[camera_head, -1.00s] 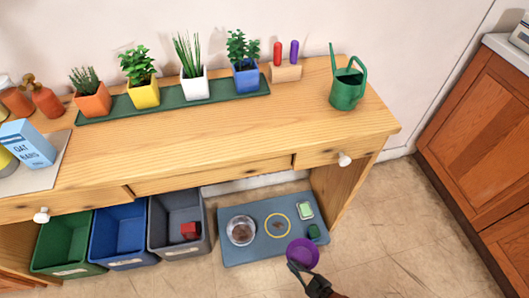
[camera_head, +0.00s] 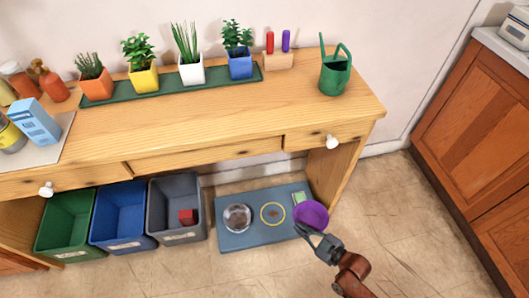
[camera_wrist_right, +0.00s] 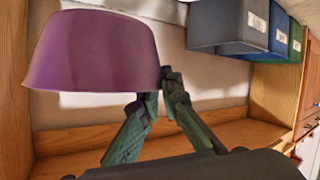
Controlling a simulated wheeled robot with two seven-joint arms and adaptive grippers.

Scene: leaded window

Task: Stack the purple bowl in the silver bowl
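The purple bowl (camera_head: 311,215) is in my right gripper (camera_head: 318,234), which is shut on its rim. The bowl hangs over the right edge of the blue-grey mat. In the wrist view the purple bowl (camera_wrist_right: 95,55) fills the upper left, with the fingertips (camera_wrist_right: 163,84) at its rim. The silver bowl (camera_head: 237,218) stands on the left part of the mat, to the left of the purple bowl and apart from it. It has something brownish inside. My left gripper is not in view.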

